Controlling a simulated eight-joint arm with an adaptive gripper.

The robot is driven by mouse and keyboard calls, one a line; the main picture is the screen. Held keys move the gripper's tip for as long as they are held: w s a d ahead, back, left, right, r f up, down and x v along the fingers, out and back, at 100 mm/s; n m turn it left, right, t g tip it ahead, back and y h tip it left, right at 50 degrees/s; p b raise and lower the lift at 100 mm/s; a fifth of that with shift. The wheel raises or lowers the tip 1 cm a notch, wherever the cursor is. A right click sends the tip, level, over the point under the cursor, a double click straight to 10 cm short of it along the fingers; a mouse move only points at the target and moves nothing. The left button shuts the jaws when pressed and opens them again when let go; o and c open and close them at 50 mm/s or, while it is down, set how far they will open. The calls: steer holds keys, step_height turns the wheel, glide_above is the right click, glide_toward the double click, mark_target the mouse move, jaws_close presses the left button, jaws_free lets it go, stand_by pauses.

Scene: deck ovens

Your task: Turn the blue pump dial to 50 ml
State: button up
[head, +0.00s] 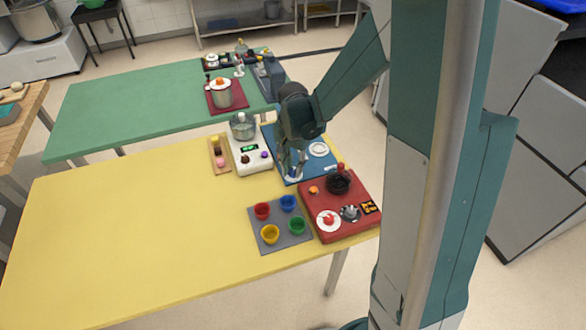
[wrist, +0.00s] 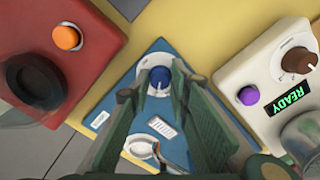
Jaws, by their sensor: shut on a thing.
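The blue pump dial (wrist: 158,78) is a round knob with a white mark, on a pale round base, in the wrist view. It sits near the end of a blue pump panel (wrist: 185,60). My gripper (wrist: 159,84) has one finger on each side of the dial and is shut on it. In the head view my gripper (head: 293,172) reaches down to the near end of the blue panel (head: 272,140), and the fingers largely hide the dial. The scale around the dial is too small to read, so I cannot tell its setting.
A red unit (head: 337,222) with knobs stands close on the near right. A white scale-like unit (head: 250,162) with a green display reading READY (wrist: 287,101) is close on the left. A grey tray (head: 283,240) holds several coloured cups. The yellow table (head: 120,230) is clear further left.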

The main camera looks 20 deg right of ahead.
mark_target(293, 170)
stand_by(0.4)
steer(key=o, duration=0.9)
steer(key=shift+r, duration=0.15)
steer(key=shift+r, duration=5.85)
